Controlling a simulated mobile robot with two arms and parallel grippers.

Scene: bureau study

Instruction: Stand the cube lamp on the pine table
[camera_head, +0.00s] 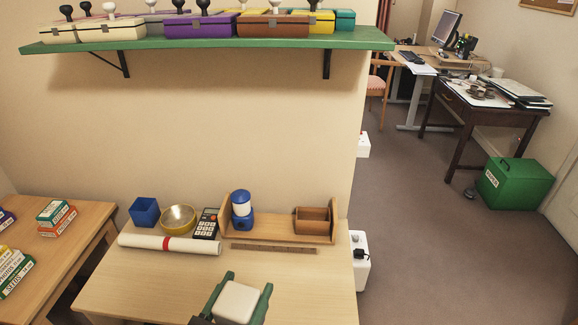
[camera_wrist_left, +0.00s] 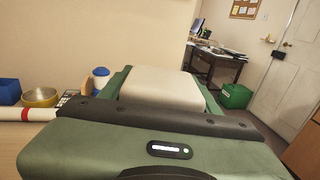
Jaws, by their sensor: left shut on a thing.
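The cube lamp (camera_head: 237,301), a cream-white block with rounded edges, is between the fingers of my left gripper (camera_head: 241,288) at the bottom of the head view. The green fingers are shut on its sides. In the left wrist view the lamp (camera_wrist_left: 160,87) shows beyond the gripper body, which hides its lower part. The pale wood table (camera_head: 140,283), which looks like the pine table, lies below and behind the gripper. I cannot tell whether the lamp touches it. My right gripper is not in view.
Along the table's back are a blue cube box (camera_head: 144,211), a bowl (camera_head: 178,219), a calculator (camera_head: 206,224), a blue-and-white lantern (camera_head: 242,210) and a wooden rack (camera_head: 270,236). A white roll (camera_head: 169,245) lies before them. The table's front is clear. A green shelf (camera_head: 215,42) hangs above.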

